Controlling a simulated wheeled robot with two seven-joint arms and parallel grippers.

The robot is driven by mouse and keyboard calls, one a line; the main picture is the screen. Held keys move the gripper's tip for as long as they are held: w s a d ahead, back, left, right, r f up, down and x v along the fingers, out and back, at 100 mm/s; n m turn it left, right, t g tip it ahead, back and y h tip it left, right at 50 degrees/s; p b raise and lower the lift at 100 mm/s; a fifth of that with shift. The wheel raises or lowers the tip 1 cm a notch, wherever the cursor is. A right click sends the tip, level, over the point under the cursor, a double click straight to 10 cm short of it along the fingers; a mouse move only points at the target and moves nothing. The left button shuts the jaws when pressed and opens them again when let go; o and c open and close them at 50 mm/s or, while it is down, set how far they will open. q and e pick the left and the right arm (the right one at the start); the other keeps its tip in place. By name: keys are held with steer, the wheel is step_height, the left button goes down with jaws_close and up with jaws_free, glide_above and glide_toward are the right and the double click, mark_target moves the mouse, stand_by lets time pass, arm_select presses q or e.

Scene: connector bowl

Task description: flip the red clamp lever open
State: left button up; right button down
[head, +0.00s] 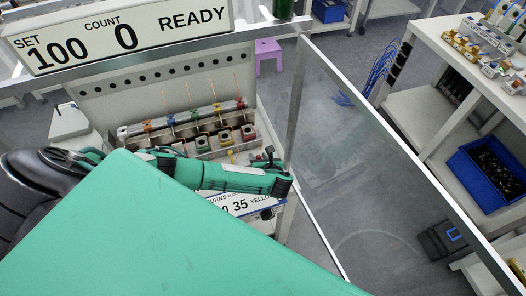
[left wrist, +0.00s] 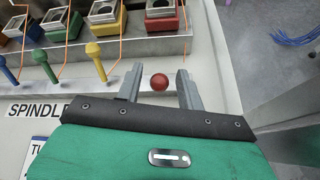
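The red clamp lever shows as a round red knob (left wrist: 160,82) in the left wrist view, seen nearly end-on, below a red clamp block (left wrist: 161,22). My left gripper (left wrist: 159,88) is open, one finger on each side of the knob with a visible gap to both. In the head view the left gripper (head: 270,158) is at the front right of the clamp row, just in front of the red block (head: 248,132); there the gripper hides the red lever. My right gripper is not in view.
Yellow (left wrist: 94,49), green (left wrist: 39,56) and blue (left wrist: 4,62) levers stand left of the red one, with thin orange rods between. A clear panel with a metal frame (head: 297,95) stands right of the bench. A sign (head: 120,35) crosses the top left.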

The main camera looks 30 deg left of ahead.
arm_select(q)
steer(key=b+v, duration=0.3)
steer(key=v, duration=1)
steer(key=shift+s+d, duration=0.2)
